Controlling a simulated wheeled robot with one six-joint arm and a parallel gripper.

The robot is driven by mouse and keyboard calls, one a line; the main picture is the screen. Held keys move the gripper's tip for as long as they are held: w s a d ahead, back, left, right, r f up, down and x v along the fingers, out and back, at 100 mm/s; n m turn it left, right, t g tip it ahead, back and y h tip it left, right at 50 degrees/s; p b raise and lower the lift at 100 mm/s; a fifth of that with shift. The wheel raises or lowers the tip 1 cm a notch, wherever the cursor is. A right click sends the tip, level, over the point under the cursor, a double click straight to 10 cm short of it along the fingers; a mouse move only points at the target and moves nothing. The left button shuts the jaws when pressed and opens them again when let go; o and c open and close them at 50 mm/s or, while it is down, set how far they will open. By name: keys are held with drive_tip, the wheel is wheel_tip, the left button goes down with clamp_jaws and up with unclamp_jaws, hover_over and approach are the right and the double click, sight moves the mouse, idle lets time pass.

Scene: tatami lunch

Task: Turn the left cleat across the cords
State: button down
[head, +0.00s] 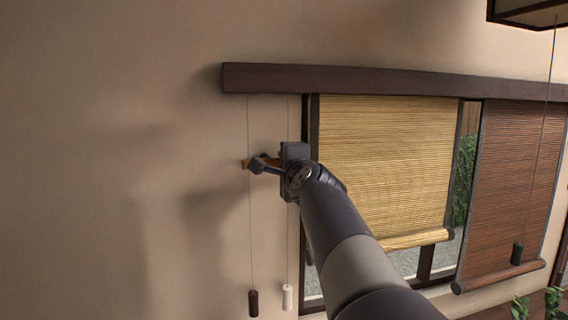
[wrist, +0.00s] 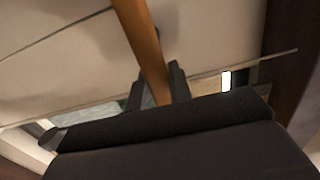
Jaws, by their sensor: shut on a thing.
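The left cleat, an orange-brown wooden bar (head: 245,163), is on the wall by the hanging cords in the head view. It lies roughly level, its left end at the left cord (head: 249,220). The right cord (head: 288,240) hangs beside it, partly behind my gripper. My gripper (head: 263,164) is shut on the cleat and hides most of it. In the wrist view the cleat (wrist: 140,40) runs down between the two dark fingers (wrist: 160,88). A cord (wrist: 60,36) runs at upper left, and another (wrist: 240,60) passes near the fingers.
A dark pull (head: 253,303) and a white pull (head: 287,297) end the cords. A yellow blind (head: 385,165) and a red-brown blind (head: 515,180) hang under a dark rail (head: 380,82) at right. The wall at left is bare.

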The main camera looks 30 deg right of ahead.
drive_tip(key=c, duration=1.3)
unclamp_jaws()
drive_tip(key=shift+s, duration=0.1)
drive_tip(key=b+v, duration=0.2)
drive_tip(key=v, duration=0.8)
drive_tip(key=shift+s, duration=0.3)
drive_tip(key=shift+w, duration=0.1)
drive_tip(key=p+x, duration=0.2)
drive_tip(key=x, duration=0.8)
drive_tip(key=shift+w, duration=0.35)
